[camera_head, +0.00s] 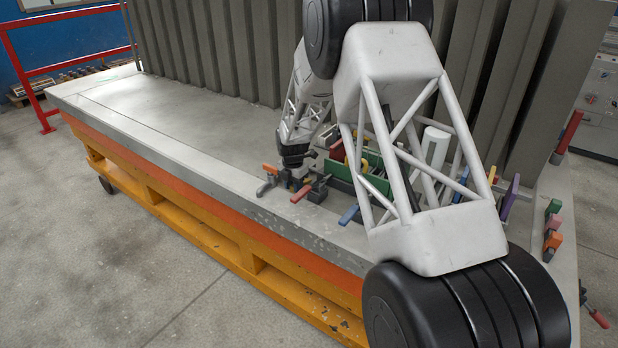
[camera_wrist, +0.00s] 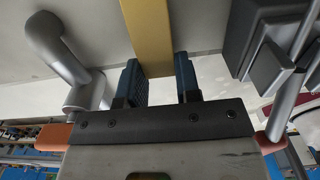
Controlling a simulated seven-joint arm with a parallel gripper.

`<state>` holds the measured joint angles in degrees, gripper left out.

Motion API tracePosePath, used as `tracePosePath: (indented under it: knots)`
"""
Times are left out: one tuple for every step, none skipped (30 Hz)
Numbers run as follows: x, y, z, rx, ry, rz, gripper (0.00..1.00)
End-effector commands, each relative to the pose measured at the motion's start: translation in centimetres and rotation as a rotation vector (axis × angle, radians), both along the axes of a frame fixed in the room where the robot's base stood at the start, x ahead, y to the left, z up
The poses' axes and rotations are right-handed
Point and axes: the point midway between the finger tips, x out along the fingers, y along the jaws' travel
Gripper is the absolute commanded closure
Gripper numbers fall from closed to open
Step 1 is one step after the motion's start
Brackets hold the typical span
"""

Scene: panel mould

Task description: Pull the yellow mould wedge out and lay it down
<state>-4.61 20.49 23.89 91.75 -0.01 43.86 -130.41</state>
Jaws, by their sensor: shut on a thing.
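The yellow mould wedge (camera_wrist: 149,30) shows in the wrist view as a flat yellow bar running from the top edge down to between the blue fingertips. My gripper (camera_wrist: 160,72) is shut on it, with one finger at each side. The wedge's far end is out of the picture. In the head view my gripper (camera_head: 296,168) is low over the table's front edge, among clamps. The held wedge cannot be made out there.
A grey bent handle (camera_wrist: 55,50) is close left of the fingers, and a dark clamp block (camera_wrist: 255,40) is close right. Red-handled clamps (camera_head: 301,193) and a green panel (camera_head: 338,170) crowd the gripper. The table's left part (camera_head: 170,110) is bare. Grey ribbed panels (camera_head: 250,55) stand behind.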

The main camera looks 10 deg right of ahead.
Motion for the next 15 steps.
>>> tracePosePath:
  knots:
    - [0.01, -0.01, 0.01, 0.0, 0.0, 0.0, 1.0]
    - [0.01, -0.01, 0.01, 0.0, 0.0, 0.0, 1.0]
    - [0.01, -0.01, 0.01, 0.0, 0.0, 0.0, 1.0]
    - [0.01, -0.01, 0.01, 0.0, 0.0, 0.0, 1.0]
    - [0.01, -0.01, 0.0, 0.0, 0.0, 0.0, 1.0]
    - [0.01, -0.01, 0.0, 0.0, 0.0, 0.0, 1.0]
    - [0.01, -0.01, 0.0, 0.0, 0.0, 0.0, 1.0]
    - [0.01, -0.01, 0.0, 0.0, 0.0, 0.0, 1.0]
    - [-0.01, 0.01, 0.0, 0.0, 0.0, 0.0, 1.0]
    - [-0.03, 0.03, 0.0, 0.0, 0.0, 0.0, 1.0]
    - [-0.06, 0.06, 0.0, 0.0, 0.0, 0.0, 1.0]
    - [-0.11, 0.12, 0.0, 0.0, 0.0, 0.0, 1.0]
    - [-0.16, 0.18, 0.01, 0.0, 0.0, 0.0, 1.0]
    - [-0.23, 0.25, 0.01, 0.0, 0.0, 0.0, 1.0]
    - [-0.35, 0.36, 0.0, 0.0, 0.0, 0.0, 1.0]
